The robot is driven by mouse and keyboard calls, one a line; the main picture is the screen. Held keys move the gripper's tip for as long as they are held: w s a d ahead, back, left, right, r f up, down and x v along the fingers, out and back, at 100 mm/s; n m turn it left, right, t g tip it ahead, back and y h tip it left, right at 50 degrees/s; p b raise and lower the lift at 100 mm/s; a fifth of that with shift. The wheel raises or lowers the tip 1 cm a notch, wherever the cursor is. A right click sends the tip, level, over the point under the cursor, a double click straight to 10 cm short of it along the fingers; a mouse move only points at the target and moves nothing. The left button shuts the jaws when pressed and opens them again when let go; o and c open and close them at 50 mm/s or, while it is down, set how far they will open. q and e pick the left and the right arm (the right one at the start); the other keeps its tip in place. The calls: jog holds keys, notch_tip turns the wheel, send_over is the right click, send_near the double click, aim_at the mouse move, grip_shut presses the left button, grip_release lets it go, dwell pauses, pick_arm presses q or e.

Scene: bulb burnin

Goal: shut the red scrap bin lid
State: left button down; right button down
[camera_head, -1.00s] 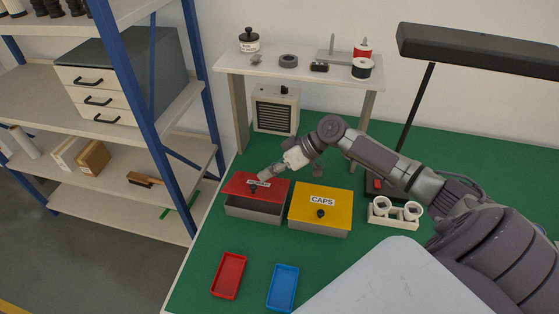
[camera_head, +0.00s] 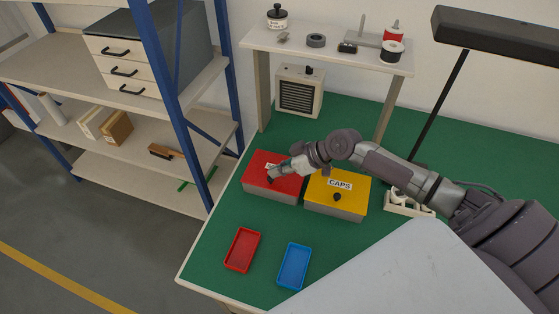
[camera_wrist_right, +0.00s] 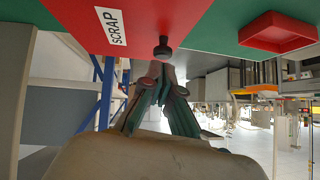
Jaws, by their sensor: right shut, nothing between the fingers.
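The red scrap bin lid (camera_head: 256,165) lies level on its grey bin (camera_head: 268,194) in the head view, with no gap seen along the front. In the right wrist view the lid (camera_wrist_right: 70,14) fills the top, with its SCRAP label and black knob (camera_wrist_right: 162,48). My right gripper (camera_head: 273,179) is shut and empty over the lid's front part, at the knob. In the wrist view its fingertips (camera_wrist_right: 164,78) are close to the knob; whether they touch it I cannot tell. My left gripper is not in view.
A yellow CAPS bin (camera_head: 357,189) stands just right of the scrap bin. A red tray (camera_head: 242,250) and a blue tray (camera_head: 293,266) lie in front. A white bulb rack (camera_head: 408,209) is partly behind my arm. The green bench (camera_head: 222,238) is clear at left.

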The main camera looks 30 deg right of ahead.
jog(key=shift+s+a+f, duration=0.1)
jog(key=shift+a+f, duration=0.05)
jog(key=shift+f, duration=0.35)
jog(key=shift+s, duration=0.15)
jog(key=v, duration=1.2)
jog(key=shift+r, duration=0.15)
